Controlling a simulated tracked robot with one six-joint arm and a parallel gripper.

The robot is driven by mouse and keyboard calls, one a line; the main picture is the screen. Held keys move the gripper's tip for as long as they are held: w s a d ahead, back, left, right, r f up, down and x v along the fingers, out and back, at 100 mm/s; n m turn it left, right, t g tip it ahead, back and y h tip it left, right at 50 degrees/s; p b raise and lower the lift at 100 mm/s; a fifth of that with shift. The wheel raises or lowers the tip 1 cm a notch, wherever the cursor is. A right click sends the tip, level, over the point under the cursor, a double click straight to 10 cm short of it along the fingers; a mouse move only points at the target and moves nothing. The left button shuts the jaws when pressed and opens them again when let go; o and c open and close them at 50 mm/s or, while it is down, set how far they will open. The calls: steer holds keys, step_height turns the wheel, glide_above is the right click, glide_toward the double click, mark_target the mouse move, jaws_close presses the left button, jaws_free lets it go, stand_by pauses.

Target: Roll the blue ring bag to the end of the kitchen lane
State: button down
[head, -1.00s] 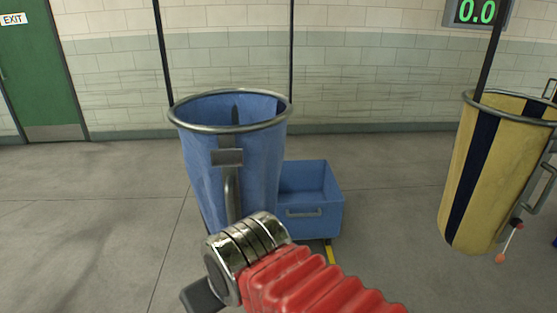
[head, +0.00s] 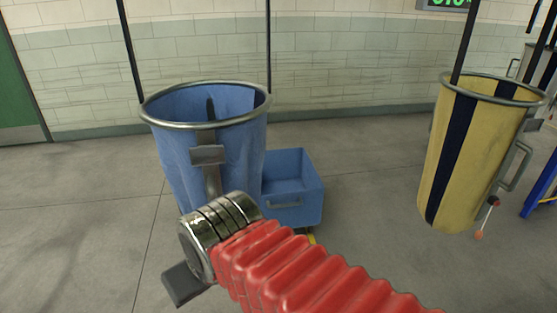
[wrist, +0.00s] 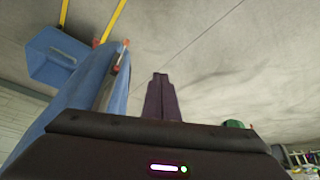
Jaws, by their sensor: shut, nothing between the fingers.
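The blue ring bag (head: 180,170) hangs upright from dark poles on a metal ring, left of centre in the head view. A metal plate and handle bar (head: 207,155) are on its near side; my arm hides its lower part. In the wrist view the bag (wrist: 75,105) is at the left, with a bar along its side. My gripper (wrist: 162,90) is shut and empty, its fingers to the right of the bag and apart from it in that view. In the head view only a dark part of it shows beside my red-sleeved arm.
A blue bin (head: 295,190) stands on the floor behind and right of the bag. A yellow bag with dark stripes (head: 465,150) hangs at the right. A brick wall (head: 340,60) runs along the back.

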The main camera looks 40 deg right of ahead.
steer(key=w+d+m, duration=0.3)
steer(key=w+d, duration=0.1)
steer(key=d, duration=0.8)
steer(key=w+d+m+g+y, duration=0.1)
steer(key=w+d+m, duration=0.15)
steer(key=d, duration=0.85)
steer(key=w+d+m, duration=0.3)
steer(key=w+d, duration=0.2)
steer(key=d, duration=0.7)
steer(key=w+d+r+n+t, duration=0.1)
steer(key=d+r, duration=0.1)
steer(key=d, duration=0.4)
steer(key=w+d+r+n+t+y, duration=0.1)
steer(key=w+d+r+n, duration=0.1)
steer(key=d, duration=0.4)
steer(key=shift+d+r+t, duration=0.25)
steer(key=shift+r+t, duration=0.15)
steer(key=shift+r, duration=0.45)
steer(key=shift+w+f, duration=0.15)
steer(key=w+a+f, duration=0.5)
steer(key=w+f, duration=0.2)
steer(key=w, duration=0.1)
steer(key=shift+f, duration=0.3)
